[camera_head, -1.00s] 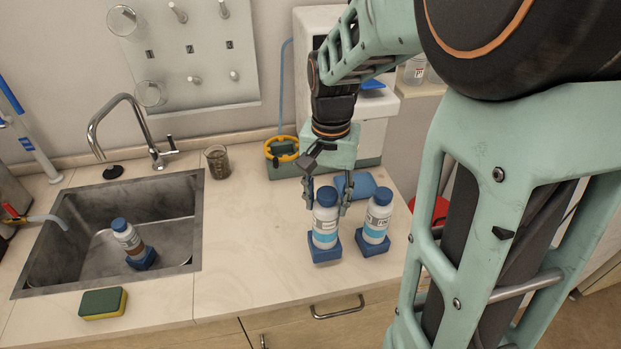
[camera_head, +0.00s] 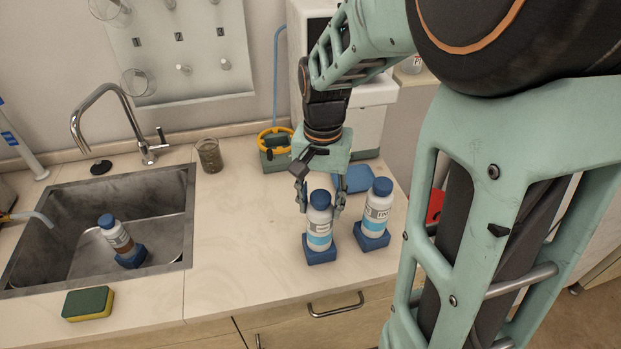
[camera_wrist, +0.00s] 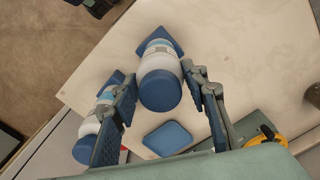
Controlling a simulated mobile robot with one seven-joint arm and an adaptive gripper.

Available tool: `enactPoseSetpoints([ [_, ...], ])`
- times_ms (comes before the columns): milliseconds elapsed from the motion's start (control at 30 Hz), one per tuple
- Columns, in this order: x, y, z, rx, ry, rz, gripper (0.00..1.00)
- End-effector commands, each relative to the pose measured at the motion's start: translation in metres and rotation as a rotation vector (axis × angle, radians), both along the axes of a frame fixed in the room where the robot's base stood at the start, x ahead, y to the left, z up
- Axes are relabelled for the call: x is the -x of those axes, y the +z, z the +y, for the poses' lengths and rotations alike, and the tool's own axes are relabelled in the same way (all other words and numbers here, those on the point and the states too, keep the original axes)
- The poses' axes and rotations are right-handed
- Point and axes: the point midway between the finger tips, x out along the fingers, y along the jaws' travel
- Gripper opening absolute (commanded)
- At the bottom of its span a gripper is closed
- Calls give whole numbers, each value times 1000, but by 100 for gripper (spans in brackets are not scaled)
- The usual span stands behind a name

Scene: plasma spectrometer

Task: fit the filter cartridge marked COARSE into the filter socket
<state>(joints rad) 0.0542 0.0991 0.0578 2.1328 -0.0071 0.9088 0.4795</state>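Two white cartridges with blue caps and blue square bases stand upright on the counter. The left one (camera_head: 319,226) has a label too small to read; it also shows from above in the wrist view (camera_wrist: 160,82). The right one (camera_head: 376,212) has a label that seems to begin "FIN"; in the wrist view (camera_wrist: 90,135) it is partly behind a finger. My gripper (camera_head: 320,210) points down with its fingers on either side of the left cartridge's upper part. In the wrist view the fingers (camera_wrist: 160,72) are spread, with gaps beside the cap. I cannot identify the filter socket.
A third capped bottle (camera_head: 117,236) leans in the sink (camera_head: 60,210). A yellow-green sponge (camera_head: 88,303) lies at the front edge. A glass beaker (camera_head: 209,155) and a box with a yellow ring (camera_head: 274,148) stand behind. The counter between sink and cartridges is clear.

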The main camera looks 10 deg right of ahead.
Motion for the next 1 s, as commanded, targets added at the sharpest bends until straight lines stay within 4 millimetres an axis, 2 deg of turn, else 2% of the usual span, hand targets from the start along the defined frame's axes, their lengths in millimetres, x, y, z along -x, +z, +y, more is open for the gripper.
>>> enactPoseSetpoints([
  [33,0,0,0,0,0,0,46],
  [133,0,0,0,0,0,0,57],
  [167,0,0,0,0,0,0,58],
  [433,0,1,0,0,0,0,58],
  [567,-1,10,0,0,0,-2,58],
  [1000,-1,99,0,0,0,-4,58],
])
